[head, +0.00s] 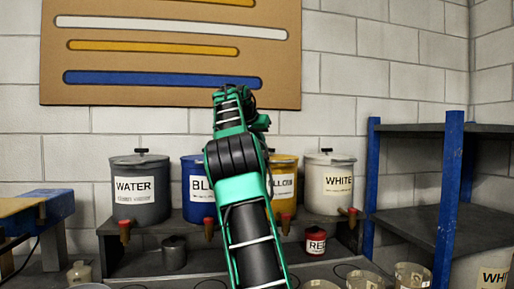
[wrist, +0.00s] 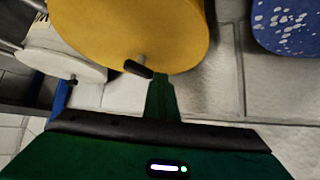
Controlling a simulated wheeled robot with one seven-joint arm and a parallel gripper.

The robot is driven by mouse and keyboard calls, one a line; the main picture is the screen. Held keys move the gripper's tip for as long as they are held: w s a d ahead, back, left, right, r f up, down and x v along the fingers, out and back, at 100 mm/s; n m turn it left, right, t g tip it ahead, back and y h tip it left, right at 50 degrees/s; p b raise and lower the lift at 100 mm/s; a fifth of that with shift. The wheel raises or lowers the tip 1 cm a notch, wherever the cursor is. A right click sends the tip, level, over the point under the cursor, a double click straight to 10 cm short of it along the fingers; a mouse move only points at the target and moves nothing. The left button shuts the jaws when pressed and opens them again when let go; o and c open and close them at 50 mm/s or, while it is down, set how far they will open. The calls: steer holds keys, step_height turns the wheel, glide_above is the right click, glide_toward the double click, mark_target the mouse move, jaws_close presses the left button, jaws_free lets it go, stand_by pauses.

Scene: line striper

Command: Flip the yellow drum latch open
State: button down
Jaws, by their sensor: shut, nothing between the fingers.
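The yellow drum (head: 288,177) stands on the bench in the head view, partly hidden behind my arm. In the wrist view the yellow drum (wrist: 140,25) fills the top middle. A short dark handle (wrist: 138,69) on a grey post sits near its lower edge; I cannot tell whether this is the latch or whether it is open. My gripper (wrist: 160,78) is shut and empty, its green fingers pointing up at the drum. The fingertips appear just right of the dark handle; contact is unclear. In the head view my arm hides the gripper.
The water drum (head: 140,190), blue drum (head: 196,190) and white drum (head: 330,183) flank the yellow one, with little room between. A small red can (head: 316,241) stands below. A blue-posted shelf (head: 447,200) is at right. Several cups stand in front.

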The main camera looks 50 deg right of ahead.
steer(key=shift+s+d+f, duration=0.15)
steer(key=shift+s+d, duration=0.1)
steer(key=shift+s, duration=0.45)
steer(key=w+a, duration=0.1)
steer(key=a, duration=0.1)
steer(key=w+a, duration=0.1)
steer(key=shift+w+a, duration=0.35)
steer(key=w+a+r, duration=0.4)
steer(key=a+r, duration=0.2)
steer(key=r, duration=0.1)
steer(key=shift+a, duration=0.4)
steer(key=shift+w, duration=0.1)
